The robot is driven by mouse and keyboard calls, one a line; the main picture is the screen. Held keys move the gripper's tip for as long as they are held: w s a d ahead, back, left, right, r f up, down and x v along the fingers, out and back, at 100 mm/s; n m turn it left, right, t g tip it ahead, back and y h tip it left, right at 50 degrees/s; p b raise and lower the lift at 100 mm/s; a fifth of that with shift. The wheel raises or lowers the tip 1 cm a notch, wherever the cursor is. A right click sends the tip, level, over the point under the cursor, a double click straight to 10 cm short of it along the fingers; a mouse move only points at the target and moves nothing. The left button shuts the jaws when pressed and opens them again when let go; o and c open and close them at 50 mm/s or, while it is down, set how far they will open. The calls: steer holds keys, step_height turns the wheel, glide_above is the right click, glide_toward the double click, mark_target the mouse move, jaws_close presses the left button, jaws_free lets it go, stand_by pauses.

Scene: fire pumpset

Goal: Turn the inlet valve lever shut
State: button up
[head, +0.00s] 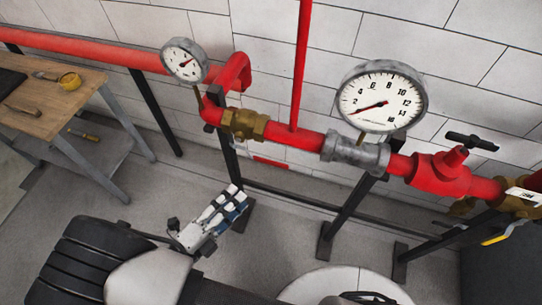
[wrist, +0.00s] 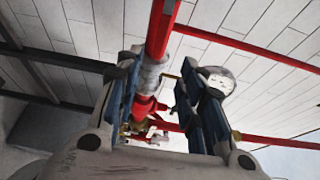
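A yellow lever (head: 504,233) hangs below a brass valve (head: 518,205) at the right edge of the head view, partly cut off. A red valve (head: 440,175) with a black handle (head: 471,142) sits left of it on the red pipe. I cannot tell for sure which one is the inlet valve. My gripper (head: 229,206) is low and left of both, over the floor, and touches neither. In the wrist view my gripper (wrist: 160,88) has its two blue-grey fingers wide apart, with nothing held. Red pipework shows beyond the fingers.
A large gauge (head: 384,97) and a smaller gauge (head: 184,61) stand on the red pipe (head: 290,138). Black support legs (head: 346,214) stand on the floor below it. A wooden workbench (head: 45,100) is at left. The grey floor between bench and pipe stand is mostly clear.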

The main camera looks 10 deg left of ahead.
mark_target(271, 164)
steer(key=b+x, duration=0.2)
steer(key=x, duration=1.3)
steer(key=shift+w, duration=0.1)
steer(key=shift+c, duration=0.2)
jaws_close()
